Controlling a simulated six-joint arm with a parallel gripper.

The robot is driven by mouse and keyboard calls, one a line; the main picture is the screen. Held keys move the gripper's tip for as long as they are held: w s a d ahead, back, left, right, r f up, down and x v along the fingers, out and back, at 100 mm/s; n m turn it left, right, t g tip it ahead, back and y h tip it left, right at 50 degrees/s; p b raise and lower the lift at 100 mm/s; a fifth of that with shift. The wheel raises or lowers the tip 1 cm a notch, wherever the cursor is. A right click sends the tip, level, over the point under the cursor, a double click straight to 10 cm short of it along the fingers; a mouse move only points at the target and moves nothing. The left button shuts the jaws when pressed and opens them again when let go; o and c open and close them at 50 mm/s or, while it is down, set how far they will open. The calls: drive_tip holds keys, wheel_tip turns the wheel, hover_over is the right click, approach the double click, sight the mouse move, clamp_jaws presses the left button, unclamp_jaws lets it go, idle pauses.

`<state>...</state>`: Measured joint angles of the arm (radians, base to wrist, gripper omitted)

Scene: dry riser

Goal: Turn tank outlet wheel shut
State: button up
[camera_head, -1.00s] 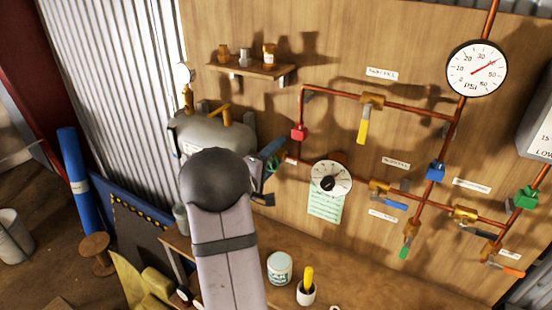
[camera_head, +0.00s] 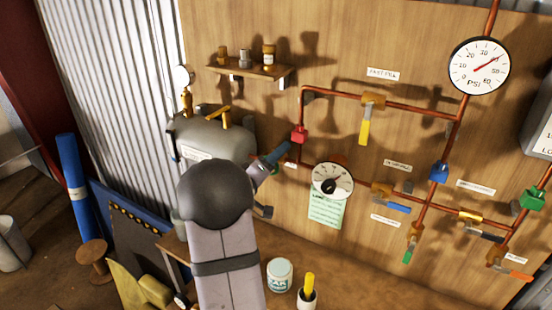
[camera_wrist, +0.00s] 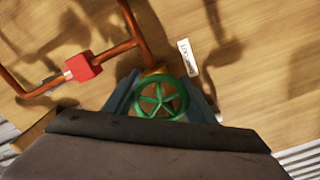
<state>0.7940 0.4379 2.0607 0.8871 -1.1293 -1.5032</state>
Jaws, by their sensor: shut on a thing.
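The green tank outlet wheel (camera_wrist: 160,98) is a spoked ring in the middle of the wrist view, in front of a copper pipe. My gripper (camera_wrist: 161,97) has one blue-grey finger on each side of the wheel and is shut on its rim. In the head view my gripper (camera_head: 268,170) is beside the grey tank (camera_head: 207,142), and my arm and fingers hide nearly all of the wheel. The exact finger contact on the rim is hard to see.
A red fitting (camera_head: 299,135) sits on the copper pipe close to the gripper. A white tub (camera_head: 280,273) stands on the bench below.

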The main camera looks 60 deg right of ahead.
drive_tip(key=shift+f, duration=0.1)
drive_tip(key=o, duration=1)
drive_tip(key=shift+o, duration=0.2)
drive_tip(key=a+b, duration=0.2)
drive_tip(key=a, duration=0.5)
drive_tip(key=shift+a+b, duration=0.2)
drive_tip(key=shift+b, duration=0.1)
